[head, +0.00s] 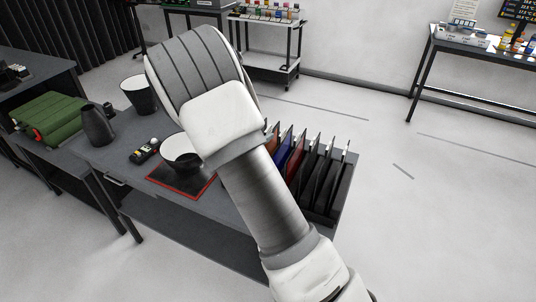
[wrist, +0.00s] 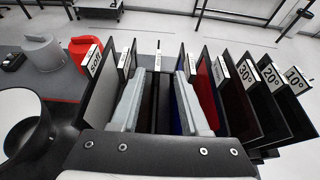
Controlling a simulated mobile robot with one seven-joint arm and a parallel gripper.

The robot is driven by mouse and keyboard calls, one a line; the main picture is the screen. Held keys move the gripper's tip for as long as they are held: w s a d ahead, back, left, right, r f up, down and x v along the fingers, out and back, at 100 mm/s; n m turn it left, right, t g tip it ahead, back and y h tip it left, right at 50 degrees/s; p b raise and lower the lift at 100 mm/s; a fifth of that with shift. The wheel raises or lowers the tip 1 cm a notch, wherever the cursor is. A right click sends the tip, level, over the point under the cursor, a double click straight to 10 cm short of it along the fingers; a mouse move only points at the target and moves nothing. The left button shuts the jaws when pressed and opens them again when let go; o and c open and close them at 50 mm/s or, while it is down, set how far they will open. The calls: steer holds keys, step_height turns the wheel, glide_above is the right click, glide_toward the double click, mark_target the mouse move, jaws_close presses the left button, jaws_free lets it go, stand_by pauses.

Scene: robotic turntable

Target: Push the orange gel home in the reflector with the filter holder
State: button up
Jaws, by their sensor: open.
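The reflector, a dark bowl with a pale inside (head: 182,158), stands on a red-edged dark mat, partly behind my arm; its rim shows at the left of the wrist view (wrist: 42,135). An orange panel (head: 271,139) stands in the rack of filter holders, partly hidden by my arm. My gripper (wrist: 160,72) is open over the rack. Its fingers straddle a thin holder (wrist: 157,62) seen edge-on, whose face colour I cannot tell. In the head view my arm hides the gripper. I cannot tell whether a gel lies in the reflector.
The black rack (head: 325,219) also holds blue (head: 284,158), red (head: 297,160) and several black panels, close beside my fingers. A second bowl (head: 140,95), a grey cone-like piece (head: 97,124), a small dark device (head: 145,152) and a green bundle (head: 48,118) lie to the left.

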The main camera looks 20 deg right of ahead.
steer(key=shift+p+x, duration=0.75)
steer(key=shift+x, duration=2.4)
steer(key=shift+a+f, duration=0.15)
jaws_close()
